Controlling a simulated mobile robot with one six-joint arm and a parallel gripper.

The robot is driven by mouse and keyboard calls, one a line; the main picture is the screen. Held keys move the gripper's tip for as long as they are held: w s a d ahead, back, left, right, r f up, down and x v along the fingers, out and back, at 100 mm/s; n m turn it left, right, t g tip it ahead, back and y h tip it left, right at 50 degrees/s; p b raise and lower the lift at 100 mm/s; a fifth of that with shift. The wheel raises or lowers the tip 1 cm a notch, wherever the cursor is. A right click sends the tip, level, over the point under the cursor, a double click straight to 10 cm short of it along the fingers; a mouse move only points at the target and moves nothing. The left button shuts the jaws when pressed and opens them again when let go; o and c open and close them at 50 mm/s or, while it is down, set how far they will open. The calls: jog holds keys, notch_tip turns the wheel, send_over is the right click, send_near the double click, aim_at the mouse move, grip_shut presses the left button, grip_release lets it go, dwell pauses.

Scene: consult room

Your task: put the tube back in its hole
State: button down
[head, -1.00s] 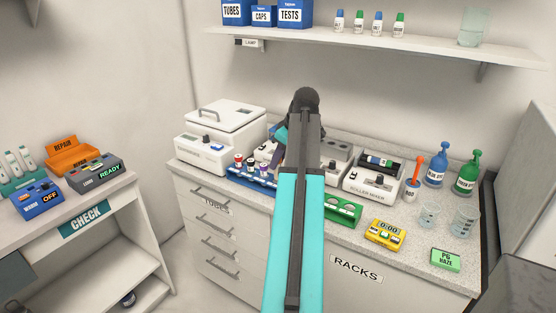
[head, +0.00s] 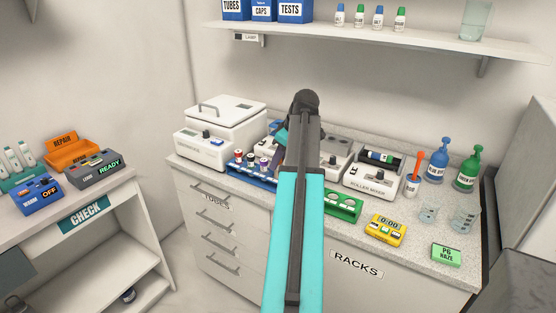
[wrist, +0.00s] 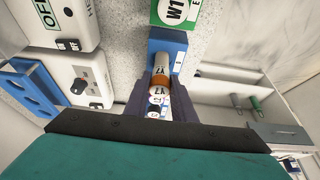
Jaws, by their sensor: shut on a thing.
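In the wrist view, my gripper (wrist: 164,84) has its two dark fingers closed around a tube (wrist: 161,86) with an orange-brown band and a pale labelled part. More labelled tube-like parts show between the fingers nearer the camera, and I cannot tell them apart clearly. A blue block (wrist: 167,45) lies just beyond the tube; I cannot tell whether the tube touches it. In the head view, my arm hides the gripper and the held tube. A blue rack (head: 247,180) with several capped tubes stands left of my arm.
The centrifuge (head: 226,120) stands left on the counter, and the roller mixer (head: 369,184) stands right of my arm. A green rack (head: 347,204) and a yellow timer (head: 385,230) lie near the front edge. In the wrist view, a blue holed rack (wrist: 28,88) is at left.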

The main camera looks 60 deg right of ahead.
jog(key=shift+f+b, duration=0.4)
jog(key=shift+f, duration=0.7)
jog(key=c, duration=1.4)
grip_release()
jog(key=shift+r, duration=0.1)
jog(key=b+v, duration=0.1)
jog(key=v, duration=1.2)
jog(key=shift+s+r+b, duration=0.15)
jog(key=shift+r+b, duration=0.1)
jog(key=shift+b, duration=0.05)
